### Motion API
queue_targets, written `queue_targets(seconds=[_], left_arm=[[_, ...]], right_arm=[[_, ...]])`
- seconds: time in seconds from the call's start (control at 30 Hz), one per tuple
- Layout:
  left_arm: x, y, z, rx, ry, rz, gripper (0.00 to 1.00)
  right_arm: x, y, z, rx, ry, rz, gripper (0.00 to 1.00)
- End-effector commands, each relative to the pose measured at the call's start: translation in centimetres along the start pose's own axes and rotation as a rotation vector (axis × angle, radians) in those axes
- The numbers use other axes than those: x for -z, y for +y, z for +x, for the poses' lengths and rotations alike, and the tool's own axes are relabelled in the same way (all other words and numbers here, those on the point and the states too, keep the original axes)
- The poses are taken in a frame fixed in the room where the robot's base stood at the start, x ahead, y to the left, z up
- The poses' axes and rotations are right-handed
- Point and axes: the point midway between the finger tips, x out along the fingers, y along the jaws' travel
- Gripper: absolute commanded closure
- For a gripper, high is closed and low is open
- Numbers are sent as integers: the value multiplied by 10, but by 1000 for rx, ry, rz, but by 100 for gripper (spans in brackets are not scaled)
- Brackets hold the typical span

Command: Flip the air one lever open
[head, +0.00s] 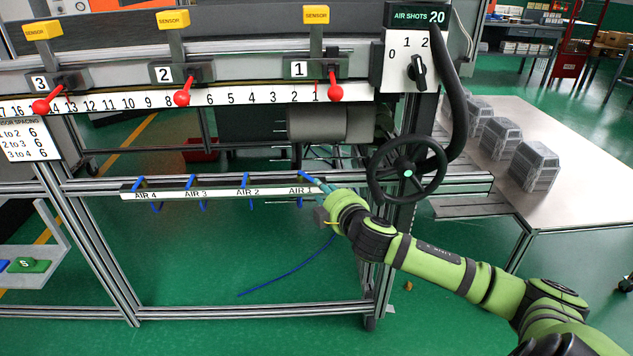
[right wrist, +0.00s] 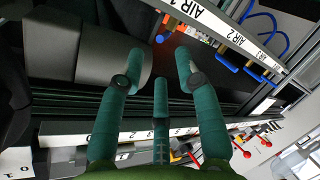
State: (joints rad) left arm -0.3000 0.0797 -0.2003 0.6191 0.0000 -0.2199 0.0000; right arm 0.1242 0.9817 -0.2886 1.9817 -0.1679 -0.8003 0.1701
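The AIR 1 lever (head: 301,175) is a small blue handle at the right end of a white labelled rail (head: 222,188) in the head view. My right gripper (head: 313,182) is just right of this lever, its teal fingertips close to it; I cannot tell whether they touch. In the right wrist view the teal fingers of my right gripper (right wrist: 160,62) are spread apart with nothing between them. The AIR 1 label (right wrist: 188,14) is at the top there. My left gripper is not in view.
Blue levers for AIR 2 (head: 245,180), AIR 3 (head: 191,181) and AIR 4 (head: 138,182) line the rail leftward. A black handwheel (head: 408,147) stands just above my right forearm. Red-knobbed sensor levers are above. A grey roller (head: 332,122) is behind.

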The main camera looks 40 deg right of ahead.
Motion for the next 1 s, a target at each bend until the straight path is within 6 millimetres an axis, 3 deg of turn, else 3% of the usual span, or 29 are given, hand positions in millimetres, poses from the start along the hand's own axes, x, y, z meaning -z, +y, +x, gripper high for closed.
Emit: queue_targets(seconds=[0.2,0.4,0.77,0.87,1.0], left_arm=[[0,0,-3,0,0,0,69],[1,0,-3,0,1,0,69],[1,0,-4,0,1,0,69],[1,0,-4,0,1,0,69],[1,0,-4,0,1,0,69]], right_arm=[[1,1,33,-2,0,2,66],[0,0,52,-1,-1,2,66],[0,-1,57,1,0,0,66],[0,-1,57,1,0,0,98],[0,-1,57,1,-1,0,100]])
